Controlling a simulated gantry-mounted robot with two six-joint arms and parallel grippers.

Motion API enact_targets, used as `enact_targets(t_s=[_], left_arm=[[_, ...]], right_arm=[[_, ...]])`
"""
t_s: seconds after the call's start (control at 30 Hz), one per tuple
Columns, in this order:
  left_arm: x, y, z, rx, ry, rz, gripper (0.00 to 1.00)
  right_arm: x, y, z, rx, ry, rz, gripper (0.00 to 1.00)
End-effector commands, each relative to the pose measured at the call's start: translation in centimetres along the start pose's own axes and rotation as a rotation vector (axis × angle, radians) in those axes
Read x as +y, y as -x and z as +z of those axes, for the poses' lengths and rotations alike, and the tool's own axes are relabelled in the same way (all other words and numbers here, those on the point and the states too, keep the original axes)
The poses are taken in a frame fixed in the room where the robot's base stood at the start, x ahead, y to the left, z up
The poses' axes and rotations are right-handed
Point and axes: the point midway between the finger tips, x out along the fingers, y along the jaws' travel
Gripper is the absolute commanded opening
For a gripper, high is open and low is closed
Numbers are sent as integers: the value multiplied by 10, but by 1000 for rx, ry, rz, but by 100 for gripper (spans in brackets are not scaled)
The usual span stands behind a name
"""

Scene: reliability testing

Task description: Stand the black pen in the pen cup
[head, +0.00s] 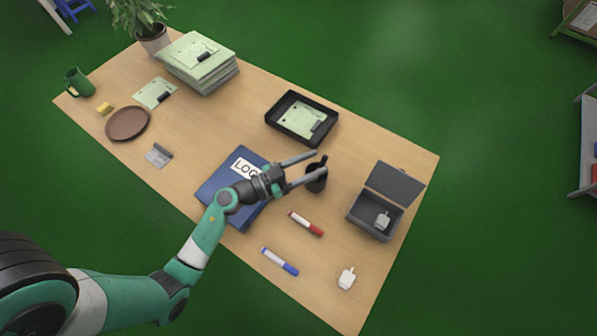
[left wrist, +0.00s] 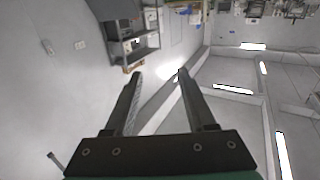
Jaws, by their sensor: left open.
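The dark pen cup (head: 315,182) stands on the table right of the blue log binder. A thin black pen (head: 324,159) appears to stick up from its mouth, leaning slightly; a finger partly hides the cup's rim. My left gripper (head: 320,162) is open, its two fingers reaching over the binder toward the cup, with one finger crossing in front of the cup. In the left wrist view, the open fingers (left wrist: 157,75) show nothing between them, only the room beyond. I cannot tell whether a finger touches the pen or cup. My right gripper is not in view.
A blue binder (head: 217,193) lies under my left gripper. Red (head: 305,223) and blue (head: 280,262) markers lie in front of the cup. An open grey box (head: 370,222) stands to the right, and a black tray (head: 273,122) behind. Bare table lies between them.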

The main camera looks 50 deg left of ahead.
Motion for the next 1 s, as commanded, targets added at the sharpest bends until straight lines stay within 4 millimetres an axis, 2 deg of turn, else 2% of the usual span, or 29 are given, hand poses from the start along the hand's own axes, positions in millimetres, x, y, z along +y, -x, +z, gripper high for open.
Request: enact_targets(t_s=[0.03, 0.2, 0.4, 1.0], left_arm=[[9, 10, -16, -4, 3, 1, 56], [38, 42, -31, -3, 4, 1, 56], [57, 64, -41, -1, 1, 1, 56], [61, 68, -42, 0, 0, 0, 56]], right_arm=[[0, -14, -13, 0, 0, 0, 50], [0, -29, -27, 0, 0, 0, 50], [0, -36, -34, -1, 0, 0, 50], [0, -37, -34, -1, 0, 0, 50]])
